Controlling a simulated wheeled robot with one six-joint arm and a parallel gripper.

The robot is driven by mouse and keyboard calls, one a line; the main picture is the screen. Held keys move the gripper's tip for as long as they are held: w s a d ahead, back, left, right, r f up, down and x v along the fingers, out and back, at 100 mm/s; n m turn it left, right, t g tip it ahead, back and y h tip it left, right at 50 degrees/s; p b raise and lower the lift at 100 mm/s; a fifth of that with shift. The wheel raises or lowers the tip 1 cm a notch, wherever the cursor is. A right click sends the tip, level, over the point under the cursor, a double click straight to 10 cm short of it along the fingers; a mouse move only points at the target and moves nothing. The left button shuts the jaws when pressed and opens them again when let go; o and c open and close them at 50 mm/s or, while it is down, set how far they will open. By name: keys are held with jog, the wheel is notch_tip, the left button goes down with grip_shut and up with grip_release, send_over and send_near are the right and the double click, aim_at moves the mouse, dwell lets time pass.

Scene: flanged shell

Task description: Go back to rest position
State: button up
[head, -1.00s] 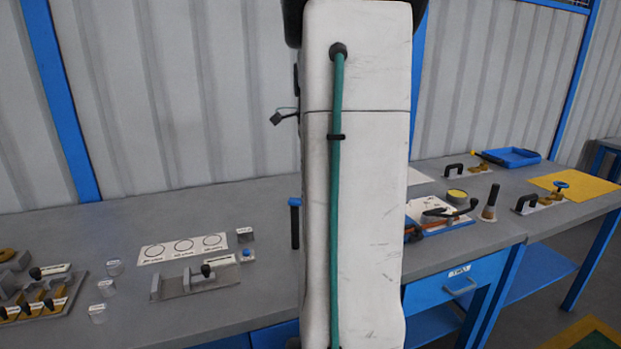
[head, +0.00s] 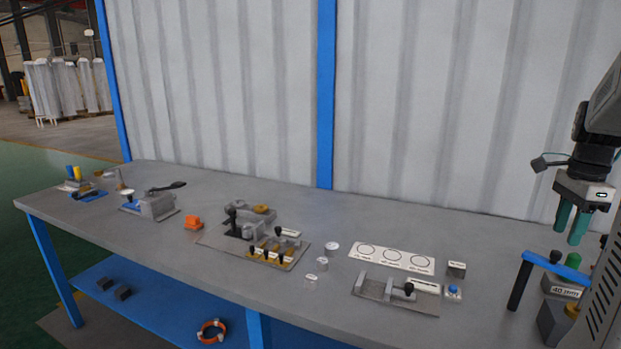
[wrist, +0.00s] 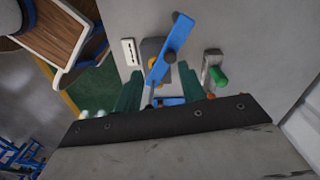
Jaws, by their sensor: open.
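My gripper (head: 573,222) is at the right edge in the head view, pointing down above the bench with its two green fingers apart. It is open and nothing shows between the fingers. In the wrist view the green fingers (wrist: 158,98) stand apart on either side of a blue-handled lever (wrist: 172,45). The lever also shows below the gripper in the head view, with a blue bar (head: 545,262) on a dark post. A green-topped piece (head: 573,261) stands beside it, also visible in the wrist view (wrist: 218,76).
The grey bench (head: 330,325) runs leftward.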

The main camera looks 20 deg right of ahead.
jog(key=s+a+f+n, duration=0.1)
jog(key=s+a+n, duration=0.2)
jog(key=a+n, duration=0.9)
jog(key=s+a+n+t, duration=0.1)
jog(key=s+a+n, duration=0.3)
jog(key=a+n, duration=0.8)
jog(key=a, duration=1.6)
jog(key=shift+f+n+t, duration=0.3)
jog(key=shift+f, duration=0.05)
jog(key=shift+s, duration=0.1)
jog(key=shift+c, duration=0.4)
